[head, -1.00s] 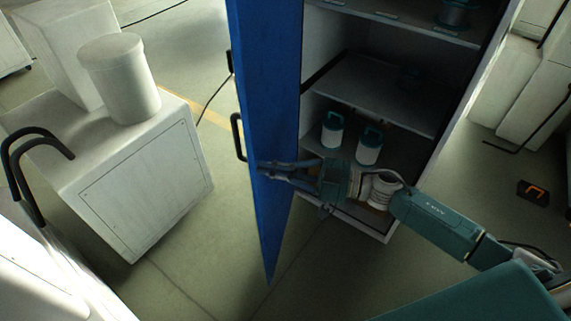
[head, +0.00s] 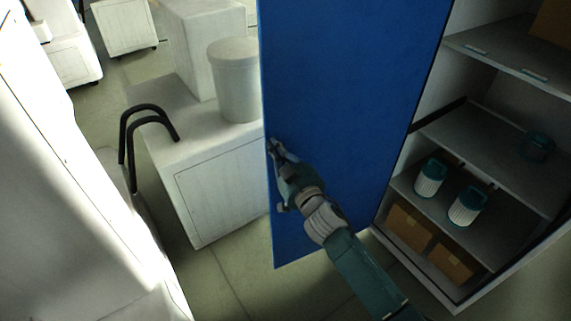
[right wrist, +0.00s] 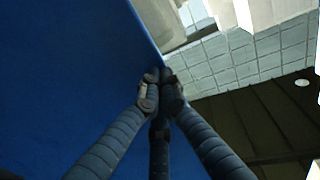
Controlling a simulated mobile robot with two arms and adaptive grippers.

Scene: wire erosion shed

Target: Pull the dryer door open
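The blue dryer door (head: 335,90) stands swung open from the cabinet (head: 490,290), with its broad inner face toward me in the head view. My right gripper (head: 274,146) is at the door's free edge, on the inner-face side. In the right wrist view, my right gripper's fingertips (right wrist: 163,88) are close together by the edge of the blue door (right wrist: 75,60). No door panel shows between them. Whether they touch the door is hard to tell. The outside handle is hidden behind the door. My left gripper is out of view.
The cabinet shelves hold two white-and-teal canisters (head: 430,178) and brown boxes (head: 453,262). A white cart (head: 225,190) with a lidded bin (head: 236,80) and black bent handles (head: 150,112) stands close behind the door's free edge. Some floor (head: 225,285) is clear below.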

